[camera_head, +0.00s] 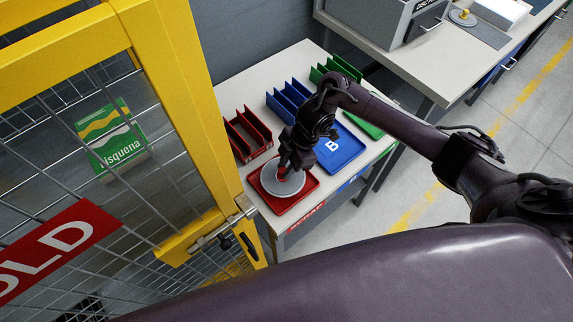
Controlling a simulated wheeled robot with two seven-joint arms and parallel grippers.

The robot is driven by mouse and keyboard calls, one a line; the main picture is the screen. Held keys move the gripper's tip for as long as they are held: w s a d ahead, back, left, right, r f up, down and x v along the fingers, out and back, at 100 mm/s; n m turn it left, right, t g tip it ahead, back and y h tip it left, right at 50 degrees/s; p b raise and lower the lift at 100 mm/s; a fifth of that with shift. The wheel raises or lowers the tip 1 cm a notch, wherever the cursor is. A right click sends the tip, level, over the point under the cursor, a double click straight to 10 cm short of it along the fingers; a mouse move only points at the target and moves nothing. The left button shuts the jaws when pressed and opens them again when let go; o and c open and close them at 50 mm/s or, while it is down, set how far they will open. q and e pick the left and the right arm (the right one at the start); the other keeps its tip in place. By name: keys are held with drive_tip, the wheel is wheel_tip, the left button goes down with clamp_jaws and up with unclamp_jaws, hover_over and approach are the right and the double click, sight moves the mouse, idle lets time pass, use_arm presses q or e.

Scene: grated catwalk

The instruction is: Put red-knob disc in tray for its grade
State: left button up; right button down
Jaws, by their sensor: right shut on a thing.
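A grey disc (284,189) is in or just over the red tray (309,199) at the near left end of the table. I cannot tell whether the disc touches the tray floor. My right gripper (284,173) is above the disc, shut on its red knob, which the fingers mostly hide. A blue tray (351,165) marked B lies to the right of the red one. A green tray (368,130) lies beyond it, partly hidden by my right arm. A red label (307,217) that seems to read REJECT is on the table edge below the red tray. My left gripper is out of view.
Red (243,126), blue (282,108) and green (338,66) slotted racks stand behind the trays. A yellow-framed mesh cage (185,110) with a latch (232,222) stands close left of the table. A second bench (400,60) with a grey machine (383,22) is at the back right.

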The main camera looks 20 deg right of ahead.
drive_tip(key=shift+f+b, duration=1)
drive_tip(key=shift+f, duration=0.3)
drive_tip(key=c, duration=0.7)
unclamp_jaws()
drive_tip(key=shift+c, duration=0.2)
wheel_tip(320, 180, up, 8)
drive_tip(key=p, duration=0.7)
drive_tip(key=shift+r+p, duration=0.1)
drive_tip(key=shift+p, duration=0.25)
